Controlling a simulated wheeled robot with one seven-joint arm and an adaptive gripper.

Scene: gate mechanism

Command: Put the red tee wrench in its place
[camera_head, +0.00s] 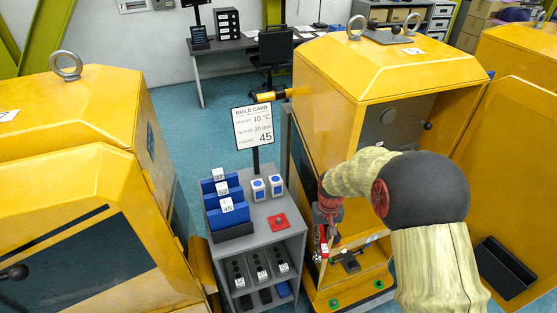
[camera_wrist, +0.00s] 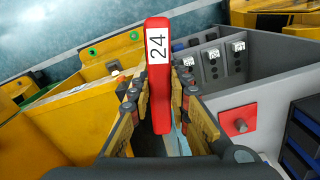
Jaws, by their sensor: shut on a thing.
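The red tee wrench (camera_wrist: 158,85) is between the fingers of my gripper (camera_wrist: 160,95) in the wrist view. A white label reading 24 faces the camera on its upper part. Its lower end is hidden by the gripper. In the head view my gripper (camera_head: 328,215) hangs beside the open yellow machine, right of the grey cart, and a small red part of the wrench (camera_head: 323,248) shows below it. A red square plate (camera_head: 279,221) with a small peg lies on the cart top; it also shows in the wrist view (camera_wrist: 238,119), right of the wrench.
The grey cart (camera_head: 262,206) carries blue numbered holders (camera_head: 226,205), two white-and-blue boxes and a build card (camera_head: 254,126). Several dark labelled items sit on its lower shelf. Yellow machine walls (camera_head: 318,120) stand close on the right, with another yellow machine (camera_head: 80,120) at left.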

